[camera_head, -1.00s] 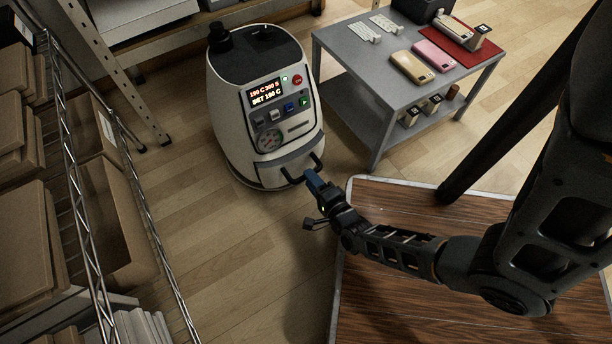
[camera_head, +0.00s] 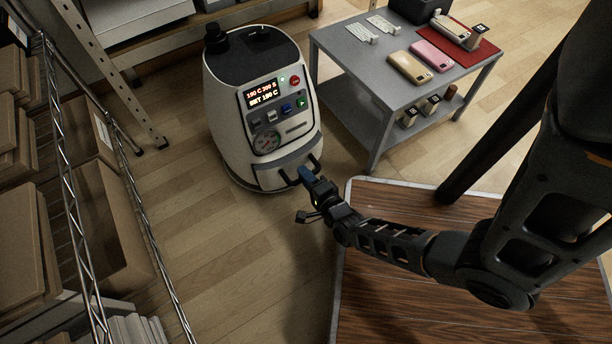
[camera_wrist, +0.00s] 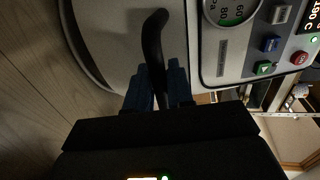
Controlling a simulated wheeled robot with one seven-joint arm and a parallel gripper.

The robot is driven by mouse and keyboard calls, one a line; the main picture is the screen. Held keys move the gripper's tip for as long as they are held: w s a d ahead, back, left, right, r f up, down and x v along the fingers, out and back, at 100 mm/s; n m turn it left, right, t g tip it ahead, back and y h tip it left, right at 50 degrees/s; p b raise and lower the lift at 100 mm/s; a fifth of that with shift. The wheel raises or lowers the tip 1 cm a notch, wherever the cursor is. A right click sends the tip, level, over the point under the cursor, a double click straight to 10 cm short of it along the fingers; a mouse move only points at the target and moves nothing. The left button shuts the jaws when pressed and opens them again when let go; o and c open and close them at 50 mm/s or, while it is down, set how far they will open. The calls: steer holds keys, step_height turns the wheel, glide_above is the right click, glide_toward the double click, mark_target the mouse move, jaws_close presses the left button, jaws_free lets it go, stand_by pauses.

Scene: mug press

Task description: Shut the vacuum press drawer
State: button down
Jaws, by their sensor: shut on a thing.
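The vacuum press (camera_head: 225,130) is a rounded white machine with a dark top and a lit red display. Its drawer (camera_head: 270,179) is the low front panel, with a black bar handle (camera_head: 314,161). The drawer front looks close to the body; I cannot tell whether a gap remains. My gripper (camera_head: 306,175) has blue fingertips and is at the handle. In the wrist view the curved black handle (camera_wrist: 153,42) passes between the blue fingers of my gripper (camera_wrist: 160,90), which are shut on it. The gripper hides part of the handle.
A grey table (camera_head: 350,65) with phone cases (camera_head: 410,68) stands right of the press. A wire shelf (camera_head: 65,140) with cardboard boxes is at the left. A wood-topped surface (camera_head: 390,290) lies under my arm. Floor (camera_head: 215,240) in front of the press is clear.

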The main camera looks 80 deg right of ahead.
stand_by(0.3)
steer(key=shift+r+x, duration=0.15)
steer(key=shift+x, duration=0.5)
steer(key=shift+r+x, duration=0.15)
steer(key=shift+x, duration=0.55)
steer(key=c, duration=1.2)
jaws_free()
steer(key=shift+p+v, duration=1.2)
steer(key=shift+v, duration=2.65)
steer(key=shift+a, duration=0.1)
